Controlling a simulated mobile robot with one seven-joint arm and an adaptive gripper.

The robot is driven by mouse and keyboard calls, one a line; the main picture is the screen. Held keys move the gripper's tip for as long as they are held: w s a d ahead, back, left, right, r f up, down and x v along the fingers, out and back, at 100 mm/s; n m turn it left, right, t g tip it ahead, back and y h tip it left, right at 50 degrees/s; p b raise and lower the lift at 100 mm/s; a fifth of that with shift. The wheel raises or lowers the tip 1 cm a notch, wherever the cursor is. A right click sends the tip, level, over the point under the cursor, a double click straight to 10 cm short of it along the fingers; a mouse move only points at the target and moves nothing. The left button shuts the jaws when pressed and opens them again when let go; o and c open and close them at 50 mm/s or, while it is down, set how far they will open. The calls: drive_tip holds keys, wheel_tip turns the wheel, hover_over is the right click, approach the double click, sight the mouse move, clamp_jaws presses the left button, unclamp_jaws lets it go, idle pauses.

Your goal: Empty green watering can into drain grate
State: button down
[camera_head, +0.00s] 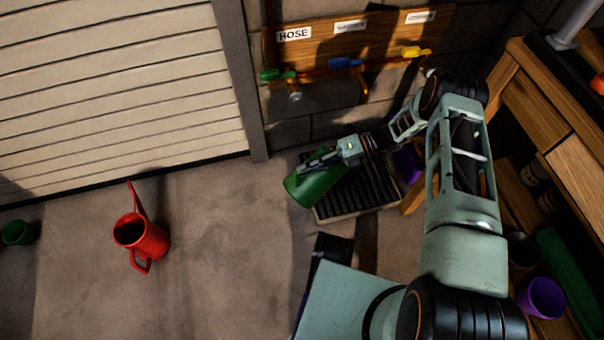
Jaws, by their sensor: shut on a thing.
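The green watering can (311,188) is held over the left part of the drain grate (362,193) and looks tilted on its side. My gripper (322,160) is shut on it, reaching in from the right. The can's spout and opening cannot be made out, and no water is visible. The grate is a dark slatted rectangle in a pale frame on the floor by the wall. The can and my arm cover part of it.
A red watering can (142,238) stands on open floor at left. Taps with coloured handles (345,63) are on the wall board above the grate. A wooden workbench (570,150) stands at right, with a purple pot (541,297) low down. A green pot (18,232) is far left.

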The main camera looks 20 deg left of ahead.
drive_tip(key=shift+g+y, duration=0.4)
drive_tip(key=shift+y, duration=0.1)
drive_tip(key=shift+w+d+r, duration=0.45)
drive_tip(key=shift+w+r, duration=0.2)
drive_tip(key=shift+r, duration=0.05)
drive_tip(key=shift+w+d+r, duration=0.4)
drive_tip(key=shift+w+r, duration=0.25)
drive_tip(key=shift+r, duration=0.15)
idle(0.7)
